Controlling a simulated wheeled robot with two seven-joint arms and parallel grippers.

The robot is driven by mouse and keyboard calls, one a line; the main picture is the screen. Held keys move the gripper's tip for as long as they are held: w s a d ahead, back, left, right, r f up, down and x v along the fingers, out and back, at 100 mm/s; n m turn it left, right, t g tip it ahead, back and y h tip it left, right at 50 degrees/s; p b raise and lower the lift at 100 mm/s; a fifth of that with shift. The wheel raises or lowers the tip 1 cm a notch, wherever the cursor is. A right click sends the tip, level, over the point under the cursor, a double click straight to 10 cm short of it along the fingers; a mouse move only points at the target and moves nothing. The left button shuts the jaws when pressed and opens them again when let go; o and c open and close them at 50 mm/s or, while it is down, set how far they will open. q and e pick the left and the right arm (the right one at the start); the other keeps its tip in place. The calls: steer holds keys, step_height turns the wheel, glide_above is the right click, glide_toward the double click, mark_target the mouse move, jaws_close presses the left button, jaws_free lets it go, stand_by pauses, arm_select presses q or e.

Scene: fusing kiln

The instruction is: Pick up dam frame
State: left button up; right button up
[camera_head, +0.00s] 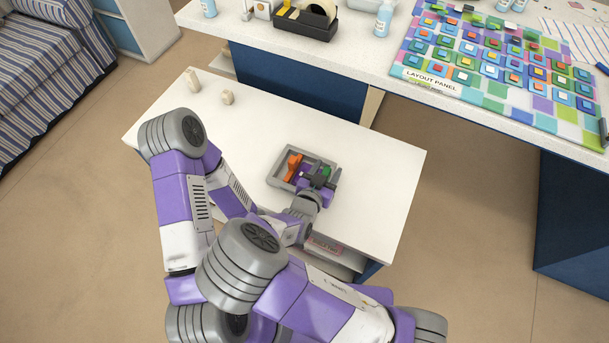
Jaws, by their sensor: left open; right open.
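The dam frame appears to be the small grey rectangular frame (272,180) on the white table, with orange, purple and green pieces showing within its outline. One gripper (325,177) is over its right side, apparently my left gripper by the line of the arm. It is open, with its dark fingers at the frame's right edge. I cannot tell whether they touch it. The gripper and wrist cover the frame's lower right part. My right gripper cannot be made out behind my own arm links.
The white table (385,165) is clear right of the frame. Two small pale blocks (192,80) stand at its back left. A speckled counter (345,60) behind holds a tape dispenser (305,20), bottles and a layout panel (430,82) with coloured tiles. My arm links cover the table's front left.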

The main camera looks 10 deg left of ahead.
steer(key=shift+w+d+f, duration=0.2)
steer(key=shift+w+d, duration=0.05)
steer(key=shift+w, duration=0.4)
jaws_close()
